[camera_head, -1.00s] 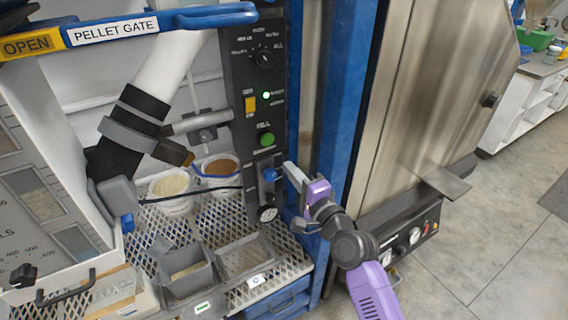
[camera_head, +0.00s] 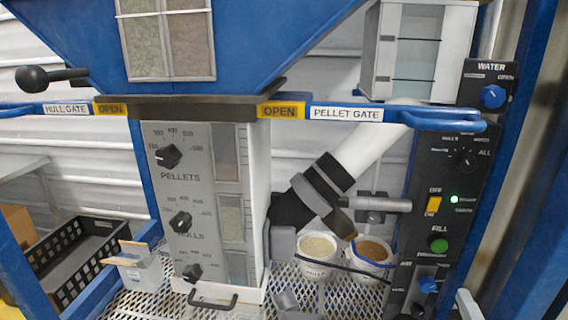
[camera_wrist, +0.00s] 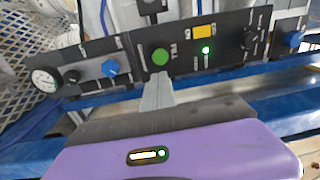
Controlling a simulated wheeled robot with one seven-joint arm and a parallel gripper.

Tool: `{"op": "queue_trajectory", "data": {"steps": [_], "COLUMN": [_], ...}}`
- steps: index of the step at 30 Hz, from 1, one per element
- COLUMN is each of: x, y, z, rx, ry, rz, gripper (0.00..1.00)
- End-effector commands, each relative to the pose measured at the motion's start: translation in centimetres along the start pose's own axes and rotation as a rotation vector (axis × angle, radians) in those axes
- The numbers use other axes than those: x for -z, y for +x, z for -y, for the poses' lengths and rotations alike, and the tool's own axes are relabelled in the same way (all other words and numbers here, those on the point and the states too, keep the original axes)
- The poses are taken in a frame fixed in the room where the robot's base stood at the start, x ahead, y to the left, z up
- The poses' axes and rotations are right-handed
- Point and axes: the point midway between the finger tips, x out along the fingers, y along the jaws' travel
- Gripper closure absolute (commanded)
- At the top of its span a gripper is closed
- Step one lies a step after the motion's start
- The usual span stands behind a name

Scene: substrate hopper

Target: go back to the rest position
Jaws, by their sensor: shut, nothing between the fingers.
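My gripper (camera_wrist: 158,95) shows in the wrist view as a narrow grey pair of fingertips, shut and empty. It points toward the control panel (camera_wrist: 225,45), with the tips just below the green FILL button in the picture; I cannot tell whether they touch it. In the head view only a pale piece at the bottom right edge, likely part of my arm, shows beside the panel (camera_head: 420,215). The green button (camera_head: 438,244) and a lit green lamp (camera_head: 454,199) are on that panel.
Blue frame posts (camera_head: 520,150) stand right of the panel. The hopper (camera_head: 240,40), the grey dial box (camera_head: 195,205), two tubs (camera_head: 318,250) of material and a mesh shelf (camera_head: 345,298) are to the left. A black crate (camera_head: 85,265) is at far left.

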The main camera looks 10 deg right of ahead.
Motion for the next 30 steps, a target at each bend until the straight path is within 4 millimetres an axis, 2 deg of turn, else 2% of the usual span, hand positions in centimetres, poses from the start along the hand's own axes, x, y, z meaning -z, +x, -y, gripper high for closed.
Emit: {"op": "queue_trajectory", "data": {"steps": [5, 11, 17, 24, 30], "x": [1.4, 0.1, -2.9, -7.1, -9.8], "y": [-0.7, -5.5, -11.6, -20.4, -27.5], "z": [2.3, 1.8, 0.6, -0.3, -0.2], "rx": [0.056, 0.044, 0.013, 0.000, 0.016], "ry": [-0.246, -0.584, -0.878, -1.224, -1.438], "rz": [-0.073, -0.121, -0.093, 0.025, 0.176], "gripper": [1.00, 1.00, 1.00, 1.00, 1.00]}}
